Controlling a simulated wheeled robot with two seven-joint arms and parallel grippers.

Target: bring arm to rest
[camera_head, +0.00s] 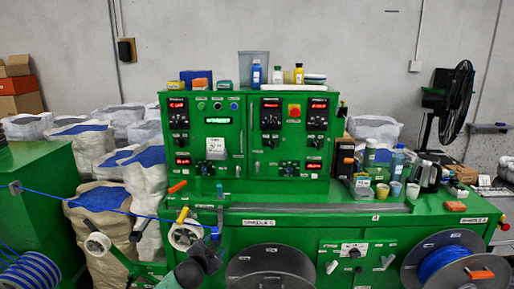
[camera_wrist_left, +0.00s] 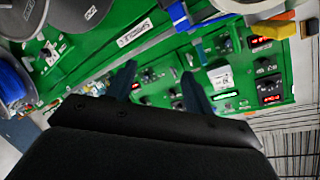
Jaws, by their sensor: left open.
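My left gripper (camera_head: 208,252) is in the lower middle of the head view, in front of the green machine (camera_head: 285,213). In the left wrist view its two dark fingers (camera_wrist_left: 160,86) stand apart with nothing between them. The blue cable (camera_head: 95,204) runs from the left side towards a white pulley (camera_head: 185,235) beside my gripper. My gripper partly hides the machine's lower front. My right gripper is not in view.
A grey reel (camera_head: 270,262) and a reel of blue cable (camera_head: 443,262) sit low on the machine front. Cups and bottles (camera_head: 397,163) crowd its right ledge. White sacks (camera_head: 103,205) stand at left. A black fan (camera_head: 457,100) stands at the back right.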

